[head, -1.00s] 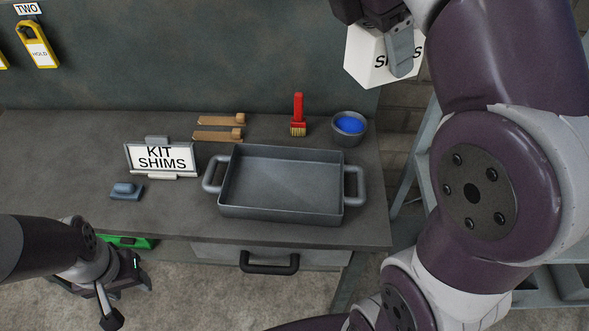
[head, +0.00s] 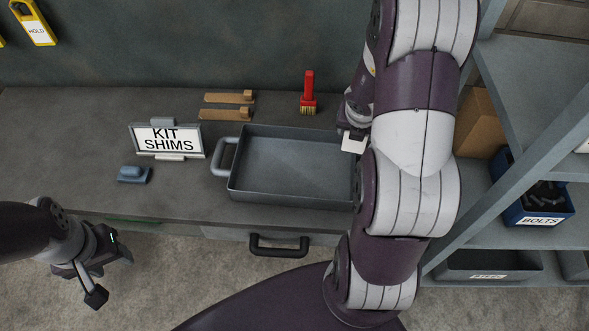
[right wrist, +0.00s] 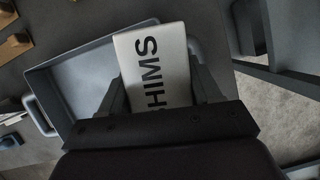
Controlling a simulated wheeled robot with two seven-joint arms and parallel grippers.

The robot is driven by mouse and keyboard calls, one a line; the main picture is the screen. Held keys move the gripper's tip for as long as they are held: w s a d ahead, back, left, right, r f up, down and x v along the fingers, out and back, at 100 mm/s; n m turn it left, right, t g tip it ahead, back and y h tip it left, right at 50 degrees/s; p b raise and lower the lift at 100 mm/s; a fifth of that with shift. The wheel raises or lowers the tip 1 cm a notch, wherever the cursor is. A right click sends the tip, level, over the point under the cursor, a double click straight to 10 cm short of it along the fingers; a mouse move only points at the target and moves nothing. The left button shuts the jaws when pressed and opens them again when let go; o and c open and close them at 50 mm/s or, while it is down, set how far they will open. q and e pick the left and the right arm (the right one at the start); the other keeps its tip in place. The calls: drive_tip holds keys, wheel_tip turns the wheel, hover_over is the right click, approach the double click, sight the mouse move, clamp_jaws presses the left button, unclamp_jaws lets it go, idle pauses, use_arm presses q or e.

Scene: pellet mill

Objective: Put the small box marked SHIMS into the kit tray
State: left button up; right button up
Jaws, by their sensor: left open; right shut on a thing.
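The kit tray (head: 290,165) is a grey, empty pan with side handles on the bench; my right arm hides its right end. The white SHIMS box (right wrist: 153,72) is between the fingers of my right gripper (right wrist: 160,88), which is shut on it. In the right wrist view the box overlaps the right part of the tray (right wrist: 85,85). In the head view only a white corner of the box (head: 354,143) shows beside my arm, over the tray's right end. My left gripper (head: 108,278) is open and empty, low in front of the bench at left.
A KIT SHIMS sign (head: 168,139) and a blue-grey block (head: 134,174) are left of the tray. Wooden pieces (head: 228,105) and a red brush (head: 308,92) lie behind it. A shelf with a blue BOLTS bin (head: 540,205) stands at right.

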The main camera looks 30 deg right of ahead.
drive_tip(key=w+a+f+n, duration=0.1)
drive_tip(key=a, duration=0.2)
drive_tip(key=b, duration=0.6)
hover_over(295, 167)
drive_tip(key=s+a, duration=0.1)
drive_tip(key=s, duration=0.1)
drive_tip(key=shift+n+t, duration=0.3)
drive_tip(key=f, duration=0.7)
drive_tip(key=shift+w, duration=0.2)
wheel_tip(295, 167, down, 4)
drive_tip(key=shift+b, duration=1.05)
drive_tip(key=shift+f, duration=0.15)
drive_tip(key=o, duration=0.8)
drive_tip(key=shift+f, duration=0.1)
drive_tip(key=o, duration=0.5)
drive_tip(key=shift+y, duration=0.3)
drive_tip(key=shift+c, duration=0.2)
